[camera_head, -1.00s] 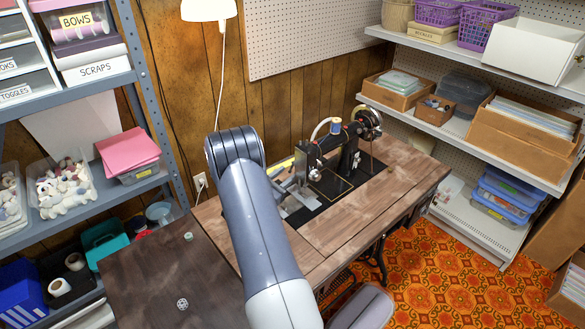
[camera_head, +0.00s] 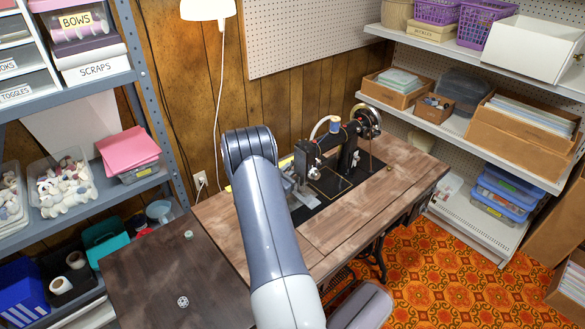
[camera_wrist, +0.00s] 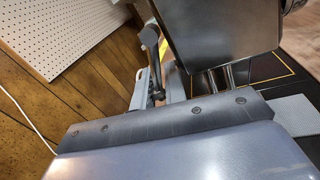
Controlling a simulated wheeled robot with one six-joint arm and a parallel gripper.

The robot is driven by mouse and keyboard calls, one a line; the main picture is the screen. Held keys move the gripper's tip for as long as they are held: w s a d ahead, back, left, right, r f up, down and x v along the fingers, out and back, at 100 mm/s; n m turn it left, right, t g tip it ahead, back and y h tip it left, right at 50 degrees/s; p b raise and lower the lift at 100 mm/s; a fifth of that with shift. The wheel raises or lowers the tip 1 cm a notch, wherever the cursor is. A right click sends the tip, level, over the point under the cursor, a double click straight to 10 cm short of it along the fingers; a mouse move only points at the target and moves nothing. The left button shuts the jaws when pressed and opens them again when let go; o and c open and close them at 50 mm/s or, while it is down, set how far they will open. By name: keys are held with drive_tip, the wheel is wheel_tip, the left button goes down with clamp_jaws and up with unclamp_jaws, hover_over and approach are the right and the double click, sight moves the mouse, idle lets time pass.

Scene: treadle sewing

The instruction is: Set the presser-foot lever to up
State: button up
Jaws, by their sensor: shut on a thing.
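The black sewing machine (camera_head: 349,157) stands on the wooden treadle table, its head end toward my arm. My gripper (camera_head: 294,182) is beside the head end, partly hidden behind my arm in the head view. In the wrist view, the machine's dark end housing (camera_wrist: 215,30) fills the upper right, with two metal bars below it. A dark lever with a rounded end (camera_wrist: 150,40), apparently the presser-foot lever, stands just left of the housing. My gripper (camera_wrist: 156,92) is shut on it near its lower part. The contact is small and partly hidden by the gripper body.
The wooden table (camera_head: 385,185) has free room right of the machine. A pegboard (camera_wrist: 60,30) and wood-panelled wall are close behind. A shelf (camera_head: 455,125) stands right, and a grey rack (camera_head: 150,110) with boxes stands left. A spool (camera_head: 188,235) lies on the side table.

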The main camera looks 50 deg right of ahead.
clamp_jaws()
